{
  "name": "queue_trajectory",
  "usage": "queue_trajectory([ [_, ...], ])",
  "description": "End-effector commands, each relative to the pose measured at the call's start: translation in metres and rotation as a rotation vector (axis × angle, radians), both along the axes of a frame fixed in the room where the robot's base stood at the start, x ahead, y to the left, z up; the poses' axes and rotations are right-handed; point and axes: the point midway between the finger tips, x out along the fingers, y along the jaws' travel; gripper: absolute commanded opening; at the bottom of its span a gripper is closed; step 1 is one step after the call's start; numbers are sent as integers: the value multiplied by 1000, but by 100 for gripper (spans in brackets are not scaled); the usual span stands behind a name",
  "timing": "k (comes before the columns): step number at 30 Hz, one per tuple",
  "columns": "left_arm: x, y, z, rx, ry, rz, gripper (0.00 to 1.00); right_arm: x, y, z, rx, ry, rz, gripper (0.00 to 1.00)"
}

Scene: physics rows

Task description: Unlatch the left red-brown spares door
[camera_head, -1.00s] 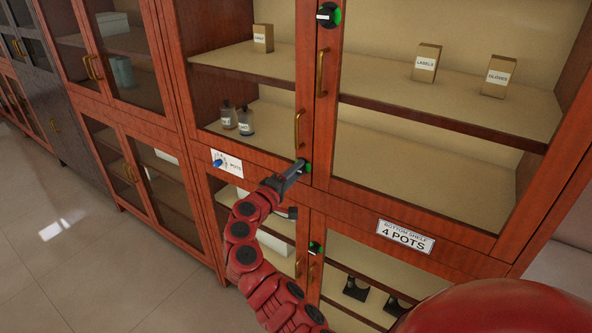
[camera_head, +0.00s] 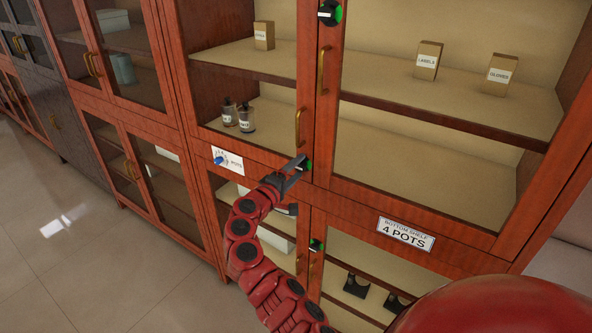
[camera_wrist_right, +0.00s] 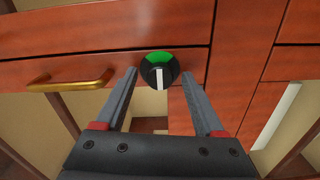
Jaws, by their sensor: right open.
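The left red-brown door (camera_head: 262,152) of the upper cabinet is shut, with a vertical brass handle (camera_head: 299,128). A round black latch knob with a green sector (camera_head: 308,165) sits just below that handle. In the right wrist view the knob (camera_wrist_right: 159,70) shows its white mark pointing away from the green. My right gripper (camera_head: 296,170) is at the knob, also seen in the wrist view (camera_wrist_right: 168,100). Its fingers are spread, with the knob in the gap beyond the tips. Whether a finger touches it I cannot tell. My left gripper is out of view.
Another knob with green (camera_head: 329,13) is higher up, and one (camera_head: 316,246) is on the lower cabinet. The right-hand upper door has a brass handle (camera_head: 321,72). A POTS card (camera_head: 227,161) and a "4 POTS" sign (camera_head: 405,234) are on the frame. Free floor lies left.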

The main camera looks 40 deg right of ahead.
Motion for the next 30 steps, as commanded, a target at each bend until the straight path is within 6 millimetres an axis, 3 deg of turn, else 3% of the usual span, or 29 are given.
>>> queue_trajectory([
  [8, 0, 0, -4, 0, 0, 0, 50, -4, 10, -1, -2, -1, -1, 71],
  [11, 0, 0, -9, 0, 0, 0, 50, -10, 26, -2, -1, -4, 5, 71],
  [21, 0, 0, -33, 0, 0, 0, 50, -44, 111, -4, 0, -1, 7, 71],
  [30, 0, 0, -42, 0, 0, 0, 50, -64, 155, -1, -1, -1, 2, 71],
])
